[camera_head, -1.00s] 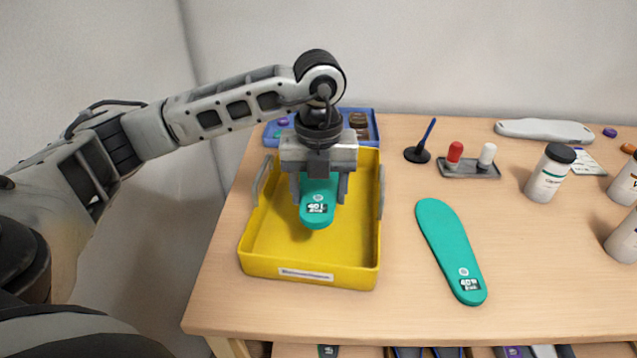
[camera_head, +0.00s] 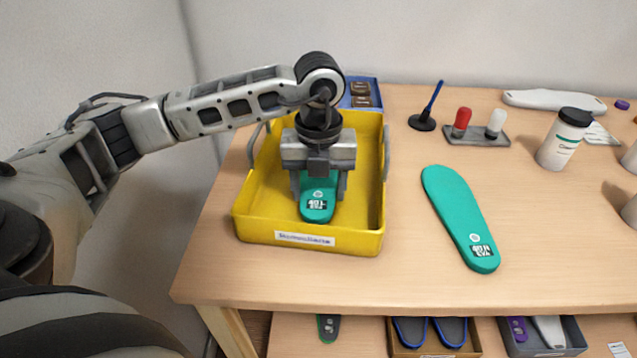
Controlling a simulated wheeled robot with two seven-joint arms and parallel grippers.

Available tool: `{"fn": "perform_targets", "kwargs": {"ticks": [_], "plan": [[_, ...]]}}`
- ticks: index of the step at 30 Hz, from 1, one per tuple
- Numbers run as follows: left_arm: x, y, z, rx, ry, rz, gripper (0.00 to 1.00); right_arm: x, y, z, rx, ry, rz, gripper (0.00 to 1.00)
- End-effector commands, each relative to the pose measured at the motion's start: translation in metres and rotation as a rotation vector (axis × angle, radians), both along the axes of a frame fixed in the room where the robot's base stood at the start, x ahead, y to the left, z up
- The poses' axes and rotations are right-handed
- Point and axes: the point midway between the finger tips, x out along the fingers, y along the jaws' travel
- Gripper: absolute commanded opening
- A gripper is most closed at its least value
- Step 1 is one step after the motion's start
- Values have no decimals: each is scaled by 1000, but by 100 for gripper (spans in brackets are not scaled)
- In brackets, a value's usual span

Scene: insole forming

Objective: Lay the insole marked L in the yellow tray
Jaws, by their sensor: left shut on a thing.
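The yellow tray (camera_head: 262,215) stands at the left of the table, with a white label on its front wall. My left gripper (camera_head: 319,192) is inside the tray's outline and shut on a green insole (camera_head: 317,205). The insole's heel end, with a small label, sticks out toward the front; the rest is hidden under the gripper. It looks low in the tray, but I cannot tell if it touches the floor. The label's letter is too small to read surely. A second green insole (camera_head: 457,212) lies on the table right of the tray. My right gripper is not in view.
Behind the tray is a blue tray (camera_head: 376,90) with brown items. A blue pen in a black stand (camera_head: 422,122), a grey rack (camera_head: 477,139) with red and white pieces, and a white bottle (camera_head: 564,140) stand further right. Boxes sit on a lower shelf.

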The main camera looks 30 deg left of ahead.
Motion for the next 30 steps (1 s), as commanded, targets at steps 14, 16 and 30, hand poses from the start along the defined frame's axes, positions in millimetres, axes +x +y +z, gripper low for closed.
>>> {"fn": "perform_targets", "kwargs": {"ticks": [14, 16, 30], "plan": [[0, 0, -1, 0, 0, 0, 35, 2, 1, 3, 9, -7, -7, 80], [0, 0, -2, 0, 0, 0, 35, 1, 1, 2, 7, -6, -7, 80], [0, 0, -8, 0, 0, 0, 35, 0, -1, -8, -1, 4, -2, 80]]}}
